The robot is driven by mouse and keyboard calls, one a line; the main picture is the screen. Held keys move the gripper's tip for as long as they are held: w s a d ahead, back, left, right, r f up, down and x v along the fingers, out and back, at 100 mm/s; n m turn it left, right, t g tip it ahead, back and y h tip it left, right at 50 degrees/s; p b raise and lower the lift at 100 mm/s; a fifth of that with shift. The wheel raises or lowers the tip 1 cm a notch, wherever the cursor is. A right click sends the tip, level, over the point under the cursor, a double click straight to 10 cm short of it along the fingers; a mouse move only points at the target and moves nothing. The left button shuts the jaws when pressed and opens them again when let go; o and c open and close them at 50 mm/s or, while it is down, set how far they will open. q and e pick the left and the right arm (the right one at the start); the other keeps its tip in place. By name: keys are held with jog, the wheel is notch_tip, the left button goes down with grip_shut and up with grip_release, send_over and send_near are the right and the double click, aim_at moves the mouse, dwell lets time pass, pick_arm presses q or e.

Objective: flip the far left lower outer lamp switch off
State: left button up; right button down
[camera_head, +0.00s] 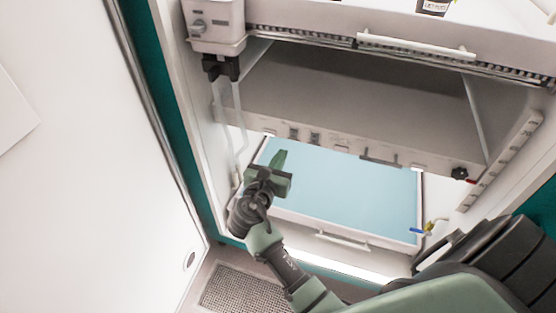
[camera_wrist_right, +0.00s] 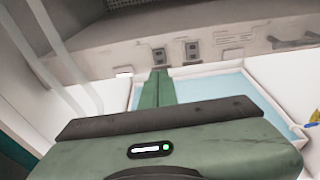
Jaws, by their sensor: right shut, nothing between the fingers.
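Two small grey switches sit side by side on the front rail of the lower lamp panel (camera_head: 350,120). The left switch (camera_head: 294,134) is at the left part of the rail and also shows in the right wrist view (camera_wrist_right: 159,57). The right switch (camera_head: 315,139) is just beside it and also shows in the wrist view (camera_wrist_right: 192,52). My right gripper (camera_head: 280,155) is shut and empty, its green fingers pointing up toward the rail. In the wrist view its fingertips (camera_wrist_right: 159,73) appear just below the left switch. Contact and switch positions cannot be told. My left gripper is not in view.
A light blue tray (camera_head: 345,190) with a white rim lies below the panel. Clear tubing (camera_head: 239,120) hangs at the left under a white box (camera_head: 215,22). A black knob (camera_head: 459,173) is at the rail's right. An open white door (camera_head: 80,150) stands left.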

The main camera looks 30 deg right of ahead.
aim_at(293, 132)
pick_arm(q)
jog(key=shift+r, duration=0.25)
pick_arm(e)
jog(key=x, duration=0.6)
jog(key=r+x, duration=0.1)
jog(key=x, duration=0.2)
jog(key=shift+w, duration=0.1)
